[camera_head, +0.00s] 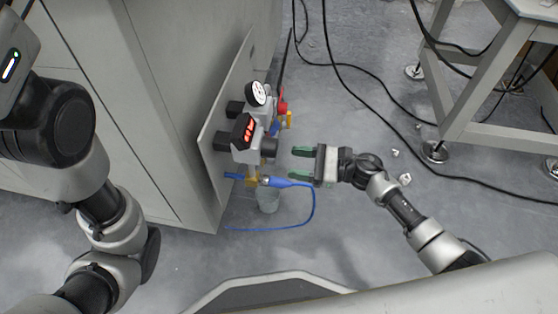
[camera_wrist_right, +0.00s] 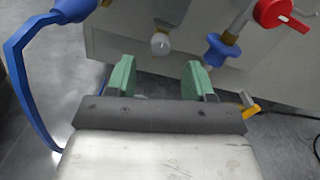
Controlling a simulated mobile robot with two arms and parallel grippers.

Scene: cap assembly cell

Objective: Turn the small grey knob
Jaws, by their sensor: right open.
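The small grey knob (camera_wrist_right: 160,44) shows in the right wrist view as a light grey round end, just ahead of and between my fingertips. My right gripper (camera_wrist_right: 158,78) is open, with a clear gap between its green fingers and nothing held. In the head view my right gripper (camera_head: 297,163) is open to the right of the panel-mounted valve unit (camera_head: 243,152), its fingers pointing left toward it. I cannot make out the grey knob clearly in the head view. My left arm is at the left, but its gripper is out of view.
The unit carries a round gauge (camera_head: 256,94), a red-lit display (camera_head: 248,131) and a red handle (camera_head: 283,107). A blue hose (camera_head: 312,204) loops below my right gripper. Black cables (camera_head: 372,72) lie on the floor, and a metal table frame (camera_head: 462,90) stands at right.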

